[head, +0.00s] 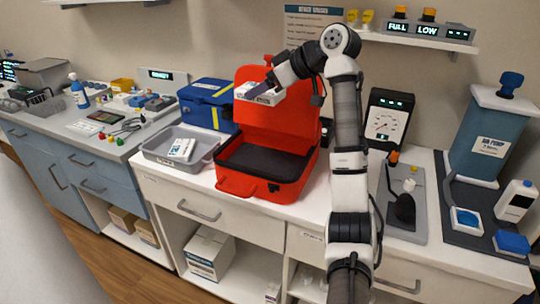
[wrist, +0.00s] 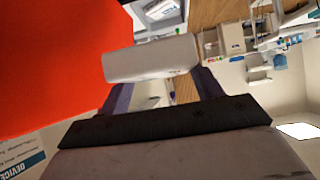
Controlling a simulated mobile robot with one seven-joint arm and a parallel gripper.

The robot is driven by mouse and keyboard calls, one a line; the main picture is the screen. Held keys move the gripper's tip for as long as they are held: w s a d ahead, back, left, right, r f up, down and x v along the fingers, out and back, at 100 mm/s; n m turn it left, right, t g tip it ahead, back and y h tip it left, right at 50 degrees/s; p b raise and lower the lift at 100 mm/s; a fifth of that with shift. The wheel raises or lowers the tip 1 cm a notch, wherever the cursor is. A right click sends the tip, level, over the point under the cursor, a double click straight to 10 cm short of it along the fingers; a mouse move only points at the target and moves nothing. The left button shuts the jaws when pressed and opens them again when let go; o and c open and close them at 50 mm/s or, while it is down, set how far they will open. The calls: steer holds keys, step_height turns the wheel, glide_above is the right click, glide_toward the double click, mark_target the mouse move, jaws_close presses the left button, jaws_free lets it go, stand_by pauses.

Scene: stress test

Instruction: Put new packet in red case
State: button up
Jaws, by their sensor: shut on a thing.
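The red case (head: 255,187) stands open on the white counter, its lid raised at the back and its dark-lined base empty. My gripper (head: 266,88) is shut on a white packet (head: 254,97), held in front of the upper part of the lid, above the base. In the wrist view the packet (wrist: 150,61) lies across the fingers of my gripper (wrist: 160,75), and the red lid (wrist: 50,65) fills the left side. A similar white packet (head: 180,149) lies in the grey tray (head: 156,152) left of the case. The packet's label is too small to read fully.
A blue case (head: 200,101) with a yellow stripe stands left behind the red case. A gauge (head: 388,118) and a grey stand (head: 407,205) are on the right, with a blue pump (head: 490,135) farther right. A shelf (head: 415,40) overhangs the counter.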

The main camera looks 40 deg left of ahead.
mark_target(266, 165)
step_height(266, 165, down, 20)
steer(key=p, duration=0.2)
steer(key=shift+s+r+p, duration=0.1)
steer(key=shift+p, duration=0.3)
steer(key=shift+f, duration=0.2)
steer(key=o, duration=1)
steer(key=shift+c, duration=0.2)
steer(key=shift+r, duration=0.1)
steer(key=shift+d+r, duration=0.15)
steer(key=shift+r, duration=0.05)
steer(key=b+v, duration=0.3)
steer(key=v, duration=0.8)
steer(key=shift+d+r, duration=0.2)
steer(key=shift+d, duration=0.05)
steer(key=shift+d, duration=0.1)
